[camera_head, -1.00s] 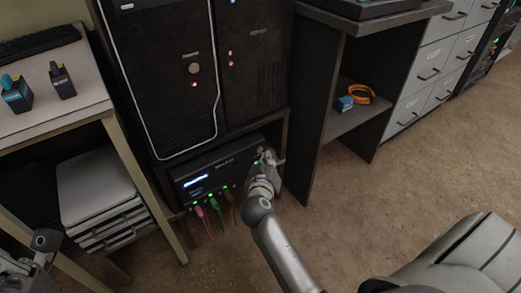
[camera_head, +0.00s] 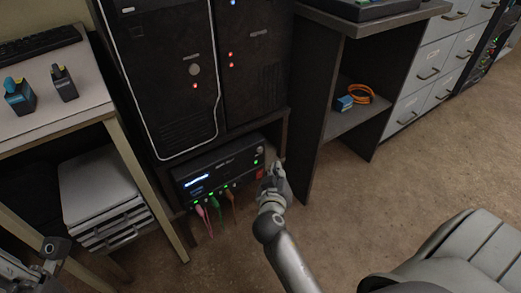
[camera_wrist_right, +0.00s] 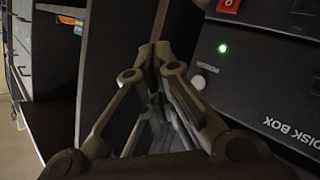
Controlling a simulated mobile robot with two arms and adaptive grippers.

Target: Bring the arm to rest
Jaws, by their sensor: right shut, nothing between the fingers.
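My right gripper (camera_head: 273,168) is shut and empty, just right of the front of a black disk box (camera_head: 212,171). In the right wrist view its fingers (camera_wrist_right: 160,58) are together, with nothing between them. Beside them is the disk box's dark front (camera_wrist_right: 262,85), with "DISK BOX" lettering, a lit green lamp (camera_wrist_right: 223,48), a pale round power button (camera_wrist_right: 198,82) and part of a red switch (camera_wrist_right: 228,4). A gap shows between the fingers and the button. Part of my left arm is at the lower left corner; its gripper is not visible.
Black computer towers (camera_head: 165,75) stand above the disk box. Pink, green and brown cables (camera_head: 208,218) hang from its front. A dark shelf unit (camera_head: 310,110) stands close on the right, holding an orange cable coil (camera_head: 361,93). A desk (camera_head: 60,100) is at left. Open floor (camera_head: 420,165) lies right.

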